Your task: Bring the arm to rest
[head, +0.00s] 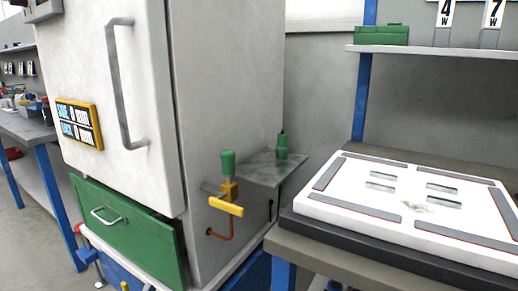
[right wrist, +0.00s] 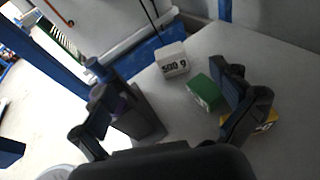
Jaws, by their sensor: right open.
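My right gripper (right wrist: 168,108) shows in the right wrist view with its two dark fingers spread wide apart. It is open and nothing is held between the fingers. A grey table top (right wrist: 265,65) lies beyond it. A green block (right wrist: 202,93) on the table appears between the fingers, closer to the right one. Neither gripper nor arm shows in the head view. My left gripper is in neither view.
A white block marked 500 g (right wrist: 172,62), a grey upright item (right wrist: 138,112) and a partly hidden yellow item (right wrist: 265,123) are near the gripper. The head view shows a white cabinet (head: 230,90), a green drawer (head: 125,230) and a white panel (head: 400,190) on a bench.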

